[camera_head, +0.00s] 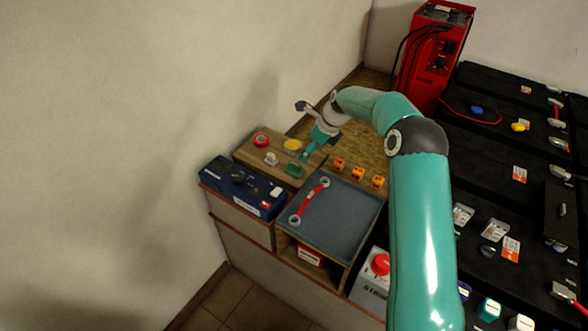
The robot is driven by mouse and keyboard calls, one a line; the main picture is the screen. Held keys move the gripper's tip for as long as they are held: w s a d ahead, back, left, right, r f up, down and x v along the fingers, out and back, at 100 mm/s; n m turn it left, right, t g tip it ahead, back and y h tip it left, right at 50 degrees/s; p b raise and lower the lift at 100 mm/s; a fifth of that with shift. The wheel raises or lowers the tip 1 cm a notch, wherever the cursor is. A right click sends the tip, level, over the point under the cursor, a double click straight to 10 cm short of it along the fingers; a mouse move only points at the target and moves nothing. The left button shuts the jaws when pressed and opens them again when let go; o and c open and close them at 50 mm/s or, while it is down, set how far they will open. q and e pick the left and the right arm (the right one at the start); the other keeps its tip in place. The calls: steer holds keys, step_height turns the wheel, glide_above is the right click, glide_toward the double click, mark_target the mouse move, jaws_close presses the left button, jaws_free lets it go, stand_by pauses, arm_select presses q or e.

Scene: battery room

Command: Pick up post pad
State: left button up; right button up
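One teal arm comes in from the bottom right and bends over the bench. I take it as my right arm. Its gripper (310,149) is small and far off, above the wooden board at the back left; its fingers are too small to tell open from shut. Just in front of it a small green block (293,171) lies on the board and may be the post pad, but I cannot be sure. A red ring (261,140), a yellow round item (293,145) and a small pale piece (271,159) are also on the board. My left gripper is out of view.
A blue case (235,188) stands at the bench's left end. A red charger (432,62) stands behind; black battery racks fill the right. The wall is close at left.

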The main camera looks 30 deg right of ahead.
mark_target(300, 166)
steer(key=x, duration=0.5)
steer(key=shift+w+d+f, duration=0.1)
steer(key=shift+f, duration=0.1)
steer(key=shift+p+x, duration=0.5)
steer(key=shift+x, duration=2.2)
steer(key=shift+a, duration=0.2)
steer(key=c, duration=1)
steer(key=shift+c, duration=0.2)
steer(key=shift+r, duration=0.15)
step_height(300, 166, up, 20)
steer(key=o, duration=0.4)
steer(key=c, duration=0.5)
